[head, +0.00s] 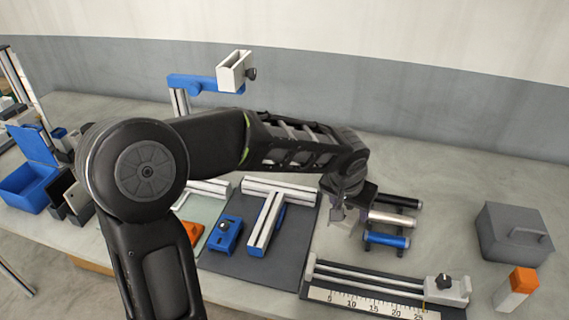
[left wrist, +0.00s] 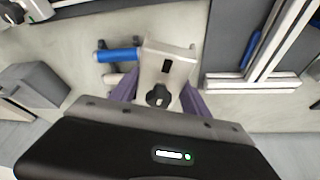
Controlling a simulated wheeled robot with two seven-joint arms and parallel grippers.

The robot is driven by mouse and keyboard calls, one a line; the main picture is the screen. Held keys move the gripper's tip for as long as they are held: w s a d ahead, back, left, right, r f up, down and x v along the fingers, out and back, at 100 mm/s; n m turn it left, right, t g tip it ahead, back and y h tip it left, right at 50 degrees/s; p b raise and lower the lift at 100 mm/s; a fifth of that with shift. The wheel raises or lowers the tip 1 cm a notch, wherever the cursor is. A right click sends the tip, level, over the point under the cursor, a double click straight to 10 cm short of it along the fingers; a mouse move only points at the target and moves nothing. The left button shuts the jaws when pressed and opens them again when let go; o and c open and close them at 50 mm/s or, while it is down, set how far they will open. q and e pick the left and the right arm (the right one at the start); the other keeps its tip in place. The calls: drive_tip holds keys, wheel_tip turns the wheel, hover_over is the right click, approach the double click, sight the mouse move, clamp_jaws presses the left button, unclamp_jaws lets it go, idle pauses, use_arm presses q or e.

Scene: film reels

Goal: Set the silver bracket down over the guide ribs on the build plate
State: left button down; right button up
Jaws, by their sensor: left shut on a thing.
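My left gripper (head: 345,205) is above the table, right of the dark build plate (head: 222,262). It is shut on the silver bracket (left wrist: 170,60), a pale metal piece with a black knob, held between the purple fingers in the left wrist view. In the head view only a small part of the bracket (head: 346,224) shows below the gripper. Silver bars (head: 266,222) form a T on the plate, with a blue block (head: 225,235) beside them. I cannot tell which parts are the guide ribs. My right gripper is not in view.
A rack with a blue roller (head: 386,240) and a silver roller (head: 393,219) stands close right of the gripper. A ruler fixture (head: 375,301) lies in front. A grey lidded box (head: 513,233) and an orange-white block (head: 515,289) are at right. A blue-armed stand (head: 190,84) rises behind.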

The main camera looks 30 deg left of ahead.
use_arm(q)
drive_tip(key=shift+w+a, duration=0.1)
drive_tip(key=w+a+n+b, duration=0.2)
drive_tip(key=w+a, duration=0.2)
drive_tip(key=a, duration=0.9)
drive_tip(key=n+y+b, duration=0.1)
drive_tip(key=n, duration=0.1)
hover_over(279, 186)
drive_tip(key=s, duration=0.1)
drive_tip(key=shift+s+d+f, duration=0.1)
drive_tip(key=shift+d, duration=0.05)
drive_tip(key=shift+f, duration=0.1)
drive_tip(key=shift+f+b, duration=1.95)
drive_tip(key=shift+f, duration=0.55)
drive_tip(key=shift+f+b, duration=0.55)
drive_tip(key=shift+b, duration=0.05)
